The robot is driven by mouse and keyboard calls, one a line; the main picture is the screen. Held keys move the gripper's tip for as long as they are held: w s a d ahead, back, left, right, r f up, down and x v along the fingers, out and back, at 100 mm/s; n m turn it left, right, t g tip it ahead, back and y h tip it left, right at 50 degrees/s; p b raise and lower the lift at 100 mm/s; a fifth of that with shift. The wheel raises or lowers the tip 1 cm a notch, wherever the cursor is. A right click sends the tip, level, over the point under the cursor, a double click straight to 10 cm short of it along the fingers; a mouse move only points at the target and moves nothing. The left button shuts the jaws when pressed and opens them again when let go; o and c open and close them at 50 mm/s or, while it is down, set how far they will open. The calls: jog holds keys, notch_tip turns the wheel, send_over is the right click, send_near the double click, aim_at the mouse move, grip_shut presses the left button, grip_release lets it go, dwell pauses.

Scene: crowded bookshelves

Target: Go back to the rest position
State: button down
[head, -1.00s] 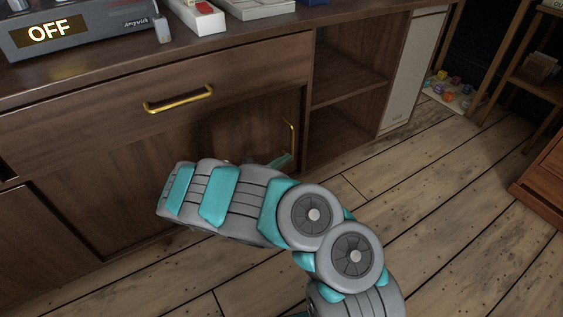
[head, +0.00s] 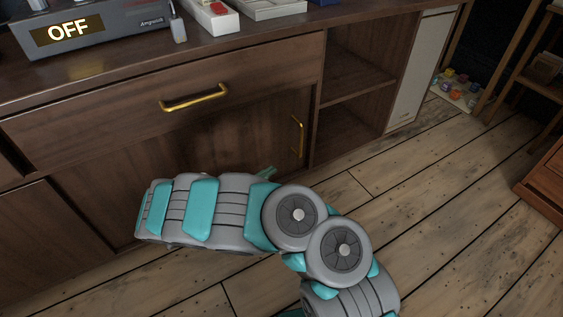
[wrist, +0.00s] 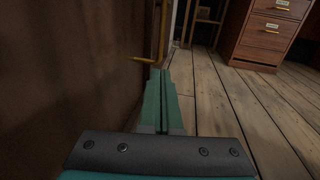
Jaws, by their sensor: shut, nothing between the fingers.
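My arm reaches across the lower part of the head view, in front of a dark wooden cabinet. Only a small teal tip of my gripper (head: 266,172) shows there, past the arm, below and left of the upright brass door handle (head: 297,137). In the wrist view my gripper (wrist: 163,72) points forward with its teal fingers together and nothing between them. The brass handle (wrist: 162,35) stands just beyond the fingertips in that view. I cannot tell whether they touch it.
The cabinet's drawer with a brass pull (head: 194,98) is shut. Open shelves (head: 355,90) stand right of the door. A device reading OFF (head: 90,30) is on top. Wooden floor (head: 440,200) is clear at right. A drawer unit (wrist: 270,32) stands beyond.

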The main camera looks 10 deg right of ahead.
jog(key=s+d+r+m+g+h+p, duration=0.1)
jog(key=s+d+r+m+g, duration=0.3)
jog(key=r, duration=0.4)
jog(key=s+d+r+m+g+p, duration=0.2)
jog(key=d+r+m+g, duration=0.25)
jog(key=d+r, duration=0.25)
jog(key=s+d+r+m+g+y+p, duration=0.2)
jog(key=s+d+r+m+g+y, duration=0.2)
jog(key=s+d+r+m, duration=0.45)
jog(key=s+a+r+m+y+p, duration=0.1)
jog(key=s+a+r+m+y, duration=0.15)
jog(key=s, duration=0.55)
jog(key=s+a+r+m+y+p, duration=0.15)
jog(key=s+y, duration=0.25)
jog(key=s, duration=0.4)
jog(key=s+a+r+m+t+y+p, duration=0.2)
jog(key=s+a+y, duration=0.4)
jog(key=s+a, duration=0.3)
jog(key=shift+s+a+r+m+p, duration=0.25)
jog(key=shift+a+m+p, duration=0.15)
jog(key=shift+a, duration=0.2)
